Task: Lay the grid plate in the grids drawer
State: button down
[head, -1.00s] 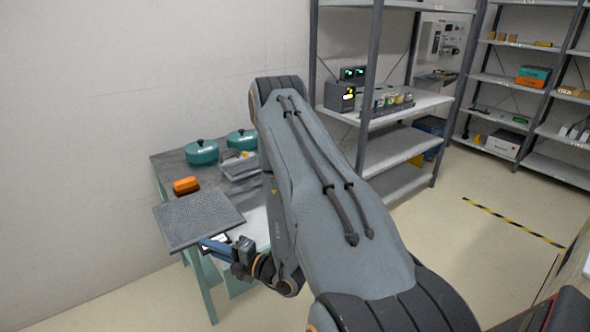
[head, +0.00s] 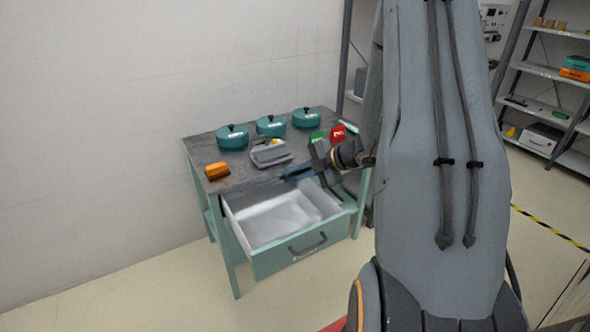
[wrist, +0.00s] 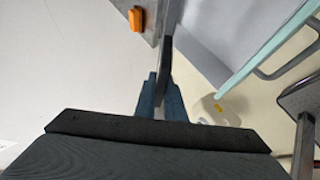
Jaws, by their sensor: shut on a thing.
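The open drawer (head: 293,249) of the teal table stands out at the front, with a dark handle; its pale inside looks empty, and its label is too small to read. My gripper (head: 287,177) has blue fingers pointing left, around the drawer's back right, close to the tabletop's front edge. In the wrist view the fingers (wrist: 160,97) are shut on a thin dark strip (wrist: 165,62), which looks like the grid plate edge-on. I cannot make out the plate's face in the head view. The drawer's edge and handle show at the right of the wrist view.
On the tabletop (head: 215,152) stand three teal lidded pots (head: 271,126), a grey tray (head: 270,153), an orange block (head: 217,170), a green item (head: 316,137) and a red item (head: 338,132). Shelves stand at the right. Floor before the drawer is clear.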

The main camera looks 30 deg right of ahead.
jog(key=shift+d+r, duration=0.2)
jog(key=shift+d, duration=0.2)
jog(key=shift+s+r+p, duration=0.1)
jog(key=shift+p, duration=0.2)
jog(key=w+f+b, duration=0.5)
jog(key=f, duration=0.3)
jog(key=w+f+b, duration=0.5)
jog(key=f, duration=0.3)
jog(key=shift+a+f, duration=0.15)
jog(key=shift+f, duration=0.1)
dwell(0.5)
jog(key=c, duration=1.8)
grip_release()
jog(key=shift+o, duration=0.2)
jog(key=b+v, duration=0.1)
jog(key=v, duration=0.6)
jog(key=shift+s+r, duration=0.25)
jog(key=shift+r, duration=0.05)
